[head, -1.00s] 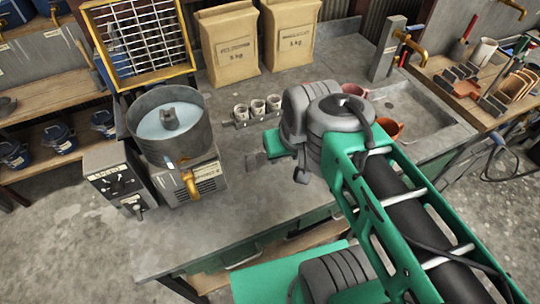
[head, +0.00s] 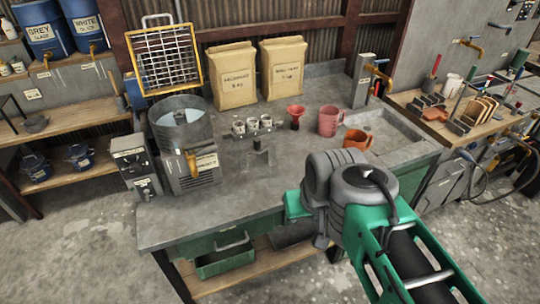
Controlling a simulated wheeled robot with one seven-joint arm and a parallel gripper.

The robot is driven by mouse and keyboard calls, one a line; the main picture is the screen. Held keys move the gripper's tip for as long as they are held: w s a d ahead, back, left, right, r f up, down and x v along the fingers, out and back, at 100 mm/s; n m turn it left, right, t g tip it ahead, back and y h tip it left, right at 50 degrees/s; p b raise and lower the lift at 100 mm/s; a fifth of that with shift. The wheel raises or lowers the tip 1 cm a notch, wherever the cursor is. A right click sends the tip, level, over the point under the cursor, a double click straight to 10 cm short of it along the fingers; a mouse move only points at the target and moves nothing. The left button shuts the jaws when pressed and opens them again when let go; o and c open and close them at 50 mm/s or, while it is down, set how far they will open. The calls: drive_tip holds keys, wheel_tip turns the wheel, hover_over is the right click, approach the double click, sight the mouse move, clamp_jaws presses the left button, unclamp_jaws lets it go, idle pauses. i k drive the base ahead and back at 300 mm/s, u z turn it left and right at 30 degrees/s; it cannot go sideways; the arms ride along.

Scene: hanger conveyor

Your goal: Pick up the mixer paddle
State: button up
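The grey mixer (head: 190,165) stands at the left end of the bench, with an open round bowl (head: 208,127) on top. A grey hub-like part (head: 180,117) rises in the middle of the bowl. I cannot tell whether it belongs to the mixer paddle. A small dark upright piece (head: 258,155) stands on the bench right of the mixer; its nature is unclear. My arm reaches in from the lower right in front of the bench. A green end part of it (head: 295,205) shows, apart from the mixer. My fingertips cannot be made out.
Small cups (head: 252,124), a red funnel (head: 296,116), a pink mug (head: 330,120) and an orange mug (head: 357,139) stand behind. Two paper sacks (head: 232,75) and a yellow-framed grille (head: 165,60) line the back. A sink (head: 395,140) is at right. The bench front is clear.

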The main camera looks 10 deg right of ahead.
sight(258, 147)
drive_tip(key=z, duration=1)
drive_tip(key=i, duration=0.75)
drive_tip(key=u, duration=1.8)
drive_tip(key=i, duration=0.5)
drive_tip(key=z, duration=0.05)
